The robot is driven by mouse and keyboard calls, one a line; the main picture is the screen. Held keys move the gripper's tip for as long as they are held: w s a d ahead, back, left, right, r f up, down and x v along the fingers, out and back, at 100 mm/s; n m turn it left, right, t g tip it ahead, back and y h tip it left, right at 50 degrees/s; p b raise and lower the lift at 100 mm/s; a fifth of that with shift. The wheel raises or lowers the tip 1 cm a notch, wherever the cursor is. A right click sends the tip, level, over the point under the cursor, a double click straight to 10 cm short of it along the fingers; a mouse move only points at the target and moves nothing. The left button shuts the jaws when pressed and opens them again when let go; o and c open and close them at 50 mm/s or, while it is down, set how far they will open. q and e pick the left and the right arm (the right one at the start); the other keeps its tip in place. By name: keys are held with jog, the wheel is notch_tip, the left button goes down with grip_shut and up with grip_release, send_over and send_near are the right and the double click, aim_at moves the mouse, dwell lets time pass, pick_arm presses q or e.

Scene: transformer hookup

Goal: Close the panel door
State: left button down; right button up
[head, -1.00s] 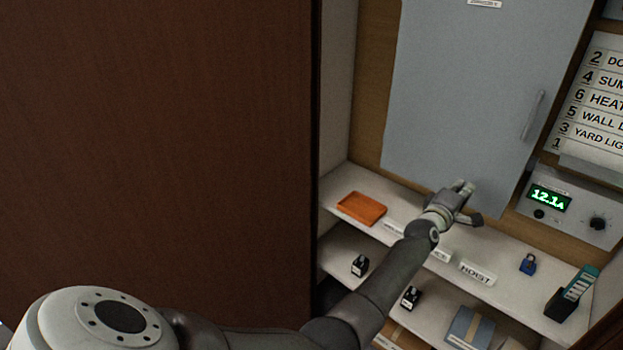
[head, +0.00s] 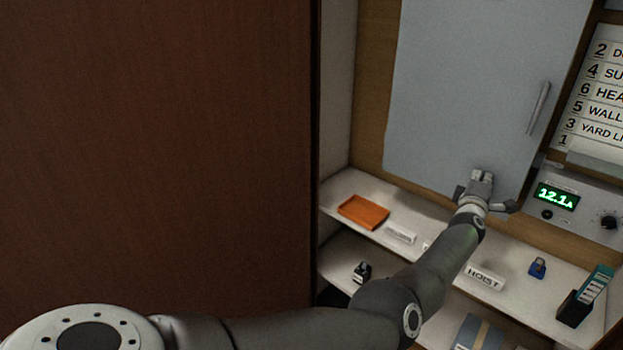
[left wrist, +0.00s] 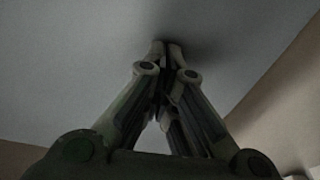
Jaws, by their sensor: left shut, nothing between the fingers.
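The panel door (head: 470,90) is a flat light grey sheet with a vertical bar handle (head: 539,108) near its right edge. In the head view it covers the panel in front of the wooden back board. My left gripper (head: 482,175) is shut and empty at the lower part of the door, below and left of the handle. In the left wrist view the closed fingertips (left wrist: 167,45) are at or very close to the grey door surface (left wrist: 70,60); contact is not certain. My right gripper is not in view.
A shelf below holds an orange tray (head: 363,212), a HOIST label block (head: 485,277), a blue padlock-like item (head: 538,267) and a teal-and-black holder (head: 587,296). A meter (head: 556,197) reading 12.1A is at right. A large brown panel (head: 160,150) fills the left side.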

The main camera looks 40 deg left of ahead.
pick_arm(q)
jog(key=shift+w, duration=0.15)
jog(key=shift+r+y, duration=0.3)
jog(key=shift+r, duration=0.05)
